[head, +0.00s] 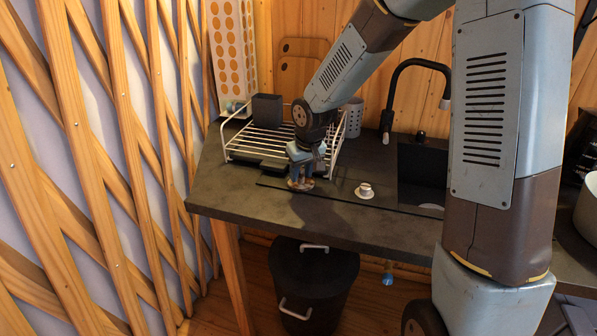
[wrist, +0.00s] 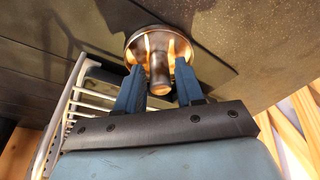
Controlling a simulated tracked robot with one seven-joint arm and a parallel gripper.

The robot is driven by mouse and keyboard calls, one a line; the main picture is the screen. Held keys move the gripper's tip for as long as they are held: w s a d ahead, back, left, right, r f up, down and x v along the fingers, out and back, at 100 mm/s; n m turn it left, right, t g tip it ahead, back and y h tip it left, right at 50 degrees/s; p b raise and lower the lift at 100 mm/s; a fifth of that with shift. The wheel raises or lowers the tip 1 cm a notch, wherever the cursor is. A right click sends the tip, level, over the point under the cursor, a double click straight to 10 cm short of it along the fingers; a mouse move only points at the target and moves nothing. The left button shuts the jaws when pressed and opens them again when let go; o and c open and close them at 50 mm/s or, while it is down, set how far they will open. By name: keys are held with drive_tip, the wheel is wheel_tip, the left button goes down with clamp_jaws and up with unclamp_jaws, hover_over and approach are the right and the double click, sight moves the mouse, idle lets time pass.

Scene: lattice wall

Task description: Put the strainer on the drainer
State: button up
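A small round, shiny metal piece with a central knob, which looks like the strainer (wrist: 158,35), lies on the dark countertop in the wrist view. In the head view only a brownish bit of it (head: 301,186) shows under my gripper. My gripper (head: 301,181) points down over it, just in front of the drainer. In the wrist view my gripper's blue fingers (wrist: 159,64) stand apart on either side of the knob, with visible gaps. The drainer (head: 234,147) is a white wire rack at the back left of the counter; part of it also shows in the wrist view (wrist: 77,97).
A dark box (head: 267,109) stands on the drainer. A small white cup-like object (head: 365,190) sits right of my gripper. A grey perforated holder (head: 353,116), a black tap (head: 389,95) and a dark sink (head: 420,165) are farther right. The front left counter is clear.

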sight(306, 186)
drive_tip(key=shift+o, duration=0.7)
drive_tip(key=shift+r, duration=0.15)
drive_tip(key=v, duration=1.1)
drive_tip(key=s+d+r+m+t, duration=0.1)
drive_tip(key=s+d+r, duration=0.2)
drive_tip(key=s+d, duration=0.3)
drive_tip(key=s+d+r+m+t, duration=0.1)
drive_tip(key=s+d+r, duration=0.3)
drive_tip(key=s, duration=0.6)
drive_tip(key=s+d+r+m+h, duration=0.1)
drive_tip(key=s+d+r+m, duration=0.2)
drive_tip(key=s+d, duration=0.5)
drive_tip(key=shift+r+t, duration=0.4)
drive_tip(key=shift+r, duration=0.35)
